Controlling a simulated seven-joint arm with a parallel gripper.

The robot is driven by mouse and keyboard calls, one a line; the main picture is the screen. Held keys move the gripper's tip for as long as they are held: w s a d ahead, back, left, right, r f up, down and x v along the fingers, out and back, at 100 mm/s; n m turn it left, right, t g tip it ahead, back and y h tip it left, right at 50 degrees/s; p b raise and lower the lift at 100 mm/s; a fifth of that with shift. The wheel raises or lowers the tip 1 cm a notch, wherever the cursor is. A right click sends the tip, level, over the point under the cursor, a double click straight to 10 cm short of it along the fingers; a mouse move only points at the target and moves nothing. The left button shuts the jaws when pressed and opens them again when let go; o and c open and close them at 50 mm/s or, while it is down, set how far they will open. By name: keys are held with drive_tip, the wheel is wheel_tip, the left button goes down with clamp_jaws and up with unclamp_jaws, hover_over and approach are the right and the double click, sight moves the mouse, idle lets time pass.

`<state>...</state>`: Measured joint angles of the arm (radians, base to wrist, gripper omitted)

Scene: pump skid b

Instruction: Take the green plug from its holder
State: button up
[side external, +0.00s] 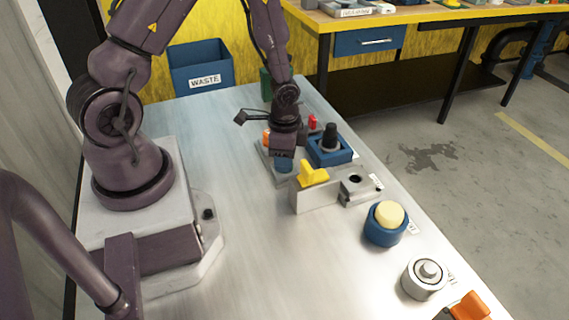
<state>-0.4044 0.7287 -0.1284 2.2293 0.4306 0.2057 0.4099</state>
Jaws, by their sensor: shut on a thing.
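My gripper (284,153) points down over the grey holder (262,160) near the middle of the bench. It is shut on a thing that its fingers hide. A blue piece (284,167) shows just below the fingertips; I cannot tell whether they touch it. An orange plug (266,137) shows to the left of the gripper and a red plug (312,122) to the right, behind it. I cannot make out the green plug at the holder, since my gripper and wrist cover its middle. A green object (266,84) stands farther back, partly behind my arm.
A blue block with a black knob (330,136) stands close on the right. In front are a yellow handle (314,172) on a grey block, a grey socket block (357,186) and a cream button (389,215). A blue waste bin (203,65) is behind.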

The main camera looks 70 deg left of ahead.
drive_tip(key=shift+r, duration=0.6)
drive_tip(key=shift+r, duration=1.05)
